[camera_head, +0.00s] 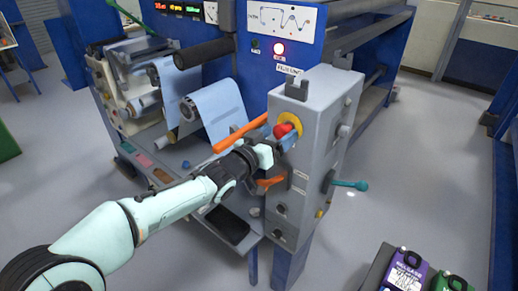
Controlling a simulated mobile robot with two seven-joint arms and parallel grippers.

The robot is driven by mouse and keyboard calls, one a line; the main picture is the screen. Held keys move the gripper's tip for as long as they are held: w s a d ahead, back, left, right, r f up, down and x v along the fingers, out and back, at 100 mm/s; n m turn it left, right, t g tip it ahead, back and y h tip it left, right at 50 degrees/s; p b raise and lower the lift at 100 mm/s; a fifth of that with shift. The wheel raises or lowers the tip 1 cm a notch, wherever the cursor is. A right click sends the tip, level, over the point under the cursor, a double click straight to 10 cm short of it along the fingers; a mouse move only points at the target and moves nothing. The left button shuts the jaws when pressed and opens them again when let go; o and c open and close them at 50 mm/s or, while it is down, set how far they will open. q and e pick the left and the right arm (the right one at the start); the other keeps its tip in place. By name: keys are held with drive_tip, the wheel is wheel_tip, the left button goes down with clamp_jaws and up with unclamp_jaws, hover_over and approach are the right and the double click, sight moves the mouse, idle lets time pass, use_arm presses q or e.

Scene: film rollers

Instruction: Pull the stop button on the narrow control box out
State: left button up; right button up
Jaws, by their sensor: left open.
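The narrow control box (320,135) is a tall grey box at the front of the machine, right of the picture's middle. Its stop button (283,130) is red on a yellow surround, high on the box's left-hand face. My left arm comes in from the lower left. My left gripper (284,143) is open at the button, just below and in front of it. Part of the button's lower side is hidden by the gripper. Whether the fingers touch the button, I cannot tell. My right gripper is not in view.
Orange levers (238,136) lie close to my left gripper. A teal-handled lever (350,185) sticks out right of the box. Blue film (216,108) on rollers and a tray stand to the left. Purple and green packs (405,272) are at lower right.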

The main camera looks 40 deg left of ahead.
use_arm(q)
drive_tip(key=s+b, duration=0.1)
drive_tip(key=s, duration=1.1)
drive_tip(key=shift+a, duration=0.45)
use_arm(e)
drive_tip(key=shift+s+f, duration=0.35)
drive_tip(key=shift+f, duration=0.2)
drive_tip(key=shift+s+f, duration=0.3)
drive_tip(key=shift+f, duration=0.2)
use_arm(q)
drive_tip(key=shift+s, duration=0.1)
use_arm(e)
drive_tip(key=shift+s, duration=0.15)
